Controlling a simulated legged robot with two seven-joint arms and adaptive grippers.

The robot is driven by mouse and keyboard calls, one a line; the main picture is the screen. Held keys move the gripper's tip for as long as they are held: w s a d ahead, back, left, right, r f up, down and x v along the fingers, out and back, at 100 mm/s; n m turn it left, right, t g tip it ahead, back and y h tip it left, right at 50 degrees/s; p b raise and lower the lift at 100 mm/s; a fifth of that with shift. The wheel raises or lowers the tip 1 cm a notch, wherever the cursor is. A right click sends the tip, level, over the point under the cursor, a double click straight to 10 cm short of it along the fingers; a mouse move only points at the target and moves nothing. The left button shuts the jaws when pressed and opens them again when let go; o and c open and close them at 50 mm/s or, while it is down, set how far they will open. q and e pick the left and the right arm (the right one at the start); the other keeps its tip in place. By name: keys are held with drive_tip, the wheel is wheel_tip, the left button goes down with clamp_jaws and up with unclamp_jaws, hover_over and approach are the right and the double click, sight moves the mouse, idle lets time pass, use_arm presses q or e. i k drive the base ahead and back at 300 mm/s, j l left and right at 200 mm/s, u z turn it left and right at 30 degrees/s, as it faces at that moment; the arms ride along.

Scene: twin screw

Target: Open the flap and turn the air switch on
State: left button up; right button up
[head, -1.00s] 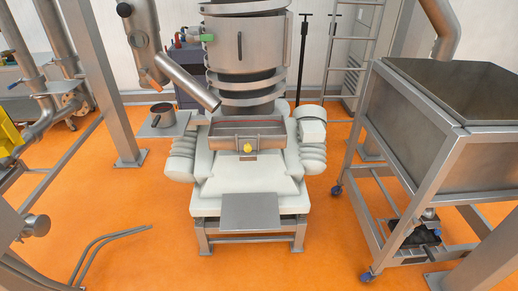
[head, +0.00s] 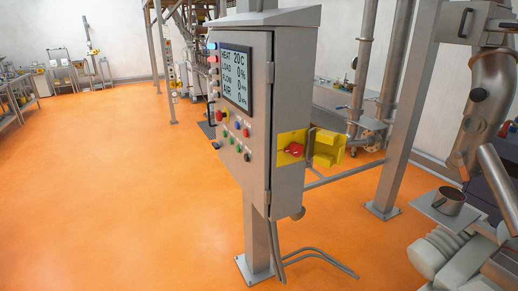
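A grey control cabinet (head: 262,110) stands on a post near the middle of the head view. On its right side is a yellow plate (head: 286,158) with a red rotary switch (head: 294,149). A yellow box-like cover (head: 328,148) sits just right of the plate, and it looks like the flap swung out to the side, leaving the red switch uncovered. I cannot tell the switch's exact setting. The display (head: 236,78) on the cabinet front lists heat 20C and load, flow and air, which appear to read 0. Neither of my grippers is in view.
Several coloured buttons (head: 237,135) sit below the display. Bent pipes (head: 310,252) run along the floor at the post's foot. A metal frame post (head: 400,120) and a machine with a small pot (head: 448,201) stand at the right. The orange floor (head: 110,190) at left is clear.

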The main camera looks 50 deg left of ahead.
sight(296, 150)
drive_tip(key=u, duration=0.85)
